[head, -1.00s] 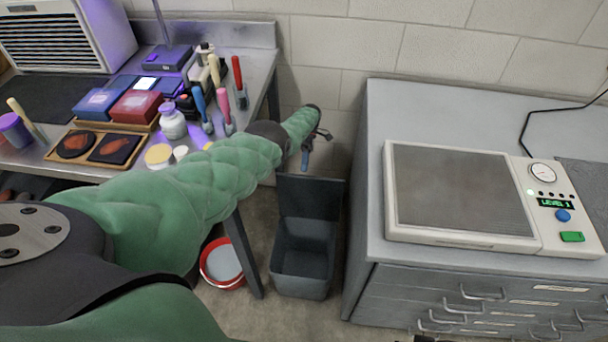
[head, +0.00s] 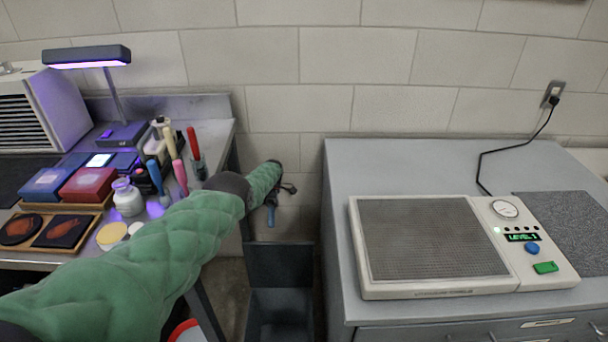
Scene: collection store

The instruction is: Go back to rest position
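My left arm in its green padded sleeve reaches in from the lower left, past the front of the steel bench, toward the gap between bench and cabinet. My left gripper (head: 272,207) is small and dark at its end, seen from behind, above the grey bin (head: 280,265). The finger opening is not clear. My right gripper is not in view.
The steel bench (head: 215,107) at left bears a lamp (head: 87,57), boxes, a white jar (head: 127,198) and several upright handled tools. A grey cabinet (head: 350,165) at right bears a flat device (head: 430,240) with a panel. A red-rimmed bucket (head: 183,330) stands under the bench.

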